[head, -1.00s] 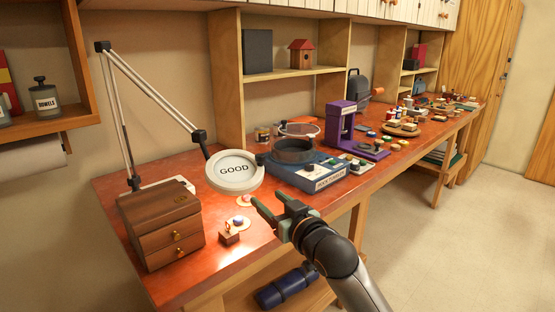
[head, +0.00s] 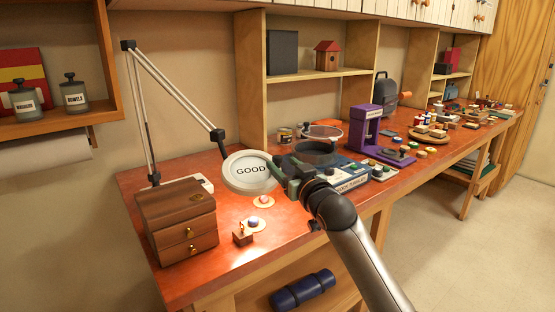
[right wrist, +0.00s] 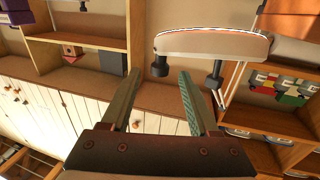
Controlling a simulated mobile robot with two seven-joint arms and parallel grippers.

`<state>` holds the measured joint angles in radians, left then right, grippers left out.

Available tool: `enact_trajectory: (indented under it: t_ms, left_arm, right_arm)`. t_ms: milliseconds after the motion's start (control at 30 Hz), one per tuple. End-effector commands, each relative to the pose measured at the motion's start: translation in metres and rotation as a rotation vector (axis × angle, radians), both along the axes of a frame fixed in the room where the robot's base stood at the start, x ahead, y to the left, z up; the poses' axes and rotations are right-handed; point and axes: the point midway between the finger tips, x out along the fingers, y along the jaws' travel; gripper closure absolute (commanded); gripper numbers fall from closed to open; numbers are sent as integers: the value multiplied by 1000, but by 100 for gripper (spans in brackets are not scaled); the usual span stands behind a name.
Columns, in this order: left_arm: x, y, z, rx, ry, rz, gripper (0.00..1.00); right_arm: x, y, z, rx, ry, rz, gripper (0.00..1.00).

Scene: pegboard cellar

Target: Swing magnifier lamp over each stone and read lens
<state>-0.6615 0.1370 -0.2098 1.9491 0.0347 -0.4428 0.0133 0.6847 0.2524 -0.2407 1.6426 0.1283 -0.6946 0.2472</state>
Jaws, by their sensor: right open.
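Two small stones rest on pale discs below and right of the lens: a reddish one (head: 264,200) and a bluish one (head: 253,222). My right gripper (head: 284,176) is open at the right edge of the lamp head. In the right wrist view the lamp head (right wrist: 212,42) shows edge-on beyond the fingertips, with a dark knob (right wrist: 160,68) lined up between them. Contact cannot be told. My left gripper is not in view.
A wooden drawer box (head: 178,222) stands left of the lamp and a small wooden block (head: 242,236) near the bench's front edge. Bare bench lies around the discs.

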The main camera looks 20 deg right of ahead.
Motion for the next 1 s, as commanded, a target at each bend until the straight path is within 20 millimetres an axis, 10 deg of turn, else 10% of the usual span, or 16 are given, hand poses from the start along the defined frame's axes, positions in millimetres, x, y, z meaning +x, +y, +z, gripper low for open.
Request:
enact_trajectory:
  t_ms: [767, 1000]
  left_arm:
    - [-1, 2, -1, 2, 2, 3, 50]
    - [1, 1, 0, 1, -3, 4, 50]
  right_arm:
    - [44, 6, 0, 1, 0, 1, 39]
    - [43, 5, 0, 1, 0, 0, 65]
